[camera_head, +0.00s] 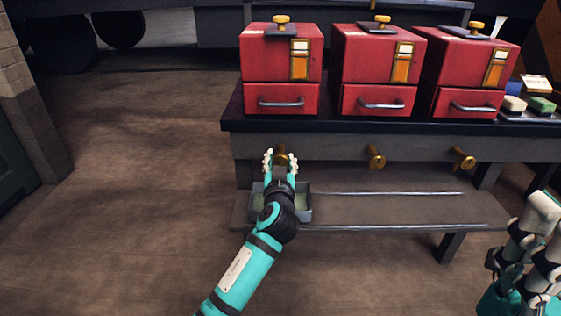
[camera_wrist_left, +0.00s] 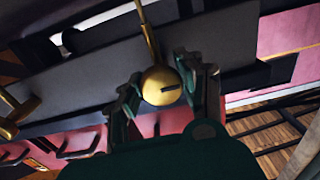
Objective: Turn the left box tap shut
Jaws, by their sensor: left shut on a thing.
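The left box tap is a brass knob (camera_head: 281,158) on the front of the bench, below the leftmost red box (camera_head: 262,60). In the left wrist view the round brass tap (camera_wrist_left: 160,86), with a dark slot in its face, sits between my fingers. My left gripper (camera_head: 280,165) is shut on this tap, its fingers on either side of it. In the head view the gripper partly hides the tap. My right arm shows at the lower right, but its fingertips cannot be made out clearly (camera_head: 497,262).
Two more red boxes (camera_head: 362,65) (camera_head: 450,65) stand on the dark bench top. Two more brass taps (camera_head: 376,157) (camera_head: 463,158) stick out of the bench front. A grey tray (camera_head: 304,214) sits on the lower shelf under my left gripper. The floor to the left is clear.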

